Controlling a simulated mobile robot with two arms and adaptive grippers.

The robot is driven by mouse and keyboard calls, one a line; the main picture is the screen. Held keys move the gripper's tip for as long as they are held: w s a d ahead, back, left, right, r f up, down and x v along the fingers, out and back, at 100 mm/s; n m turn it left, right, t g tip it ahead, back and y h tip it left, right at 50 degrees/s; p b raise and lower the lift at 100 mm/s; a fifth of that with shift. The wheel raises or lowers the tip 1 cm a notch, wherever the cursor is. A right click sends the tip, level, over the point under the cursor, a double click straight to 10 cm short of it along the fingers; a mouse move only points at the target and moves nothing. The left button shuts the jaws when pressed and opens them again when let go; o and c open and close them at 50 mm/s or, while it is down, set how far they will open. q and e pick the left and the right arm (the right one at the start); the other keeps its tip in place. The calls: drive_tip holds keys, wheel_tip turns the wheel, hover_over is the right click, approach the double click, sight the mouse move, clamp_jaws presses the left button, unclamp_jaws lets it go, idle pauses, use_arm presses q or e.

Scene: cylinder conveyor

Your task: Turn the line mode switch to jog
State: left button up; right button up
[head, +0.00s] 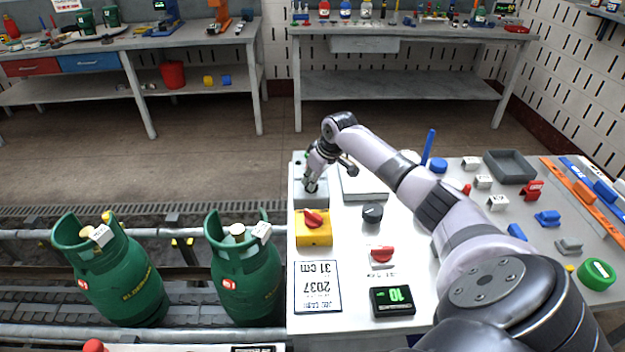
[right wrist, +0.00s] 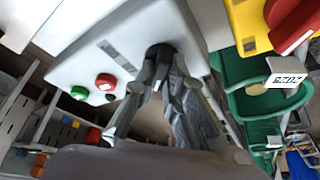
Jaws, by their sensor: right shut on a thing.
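A light grey control box (head: 312,200) stands at the far left corner of the bench. In the right wrist view the box (right wrist: 100,50) carries a green button (right wrist: 79,93), a red button (right wrist: 105,82) and a black knob (right wrist: 160,49). My right gripper (head: 311,186) is over the box; in the right wrist view its fingers (right wrist: 157,76) are closed around the black knob. The knob's position marks are too small or hidden to read. My left gripper is not in view.
A yellow box with a red rotary switch (head: 314,233) stands just in front of the grey box. A separate black knob (head: 372,212) and a red switch (head: 381,255) are to the right. Two green gas cylinders (head: 125,275) (head: 247,285) stand on the conveyor at left.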

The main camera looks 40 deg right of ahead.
clamp_jaws()
drive_tip(key=shift+r+m+p, duration=0.2)
drive_tip(key=shift+m+p, duration=0.2)
drive_tip(key=shift+p, duration=0.45)
drive_tip(key=m+h+p, duration=0.1)
drive_tip(key=m+p, duration=0.1)
drive_tip(key=p, duration=0.2)
drive_tip(key=m+h+p, duration=0.1)
drive_tip(key=m+p, duration=0.2)
drive_tip(key=p, duration=0.1)
drive_tip(key=shift+a+r+m+g, duration=0.1)
drive_tip(key=shift+a+m+g, duration=0.1)
drive_tip(key=shift+m+g, duration=0.1)
drive_tip(key=shift+w+a+m+h+p, duration=0.1)
drive_tip(key=shift+m+h+p, duration=0.4)
drive_tip(key=shift+m+p, duration=0.35)
drive_tip(key=shift+m+g+h+p, duration=0.3)
drive_tip(key=shift+m+g+p, duration=0.1)
drive_tip(key=shift+m, duration=0.55)
drive_tip(key=m, duration=0.2)
drive_tip(key=shift+w+f+m+g+h, duration=0.1)
drive_tip(key=shift+f+m+g+h, duration=0.2)
drive_tip(key=shift+m+g, duration=0.1)
drive_tip(key=shift+w+m+g+b, duration=0.1)
drive_tip(key=shift+m+g+b, duration=0.3)
drive_tip(key=shift+m, duration=0.8)
drive_tip(key=shift+m+g+h+b, duration=0.4)
drive_tip(key=shift+m+g+b, duration=0.25)
drive_tip(key=shift+m, duration=0.75)
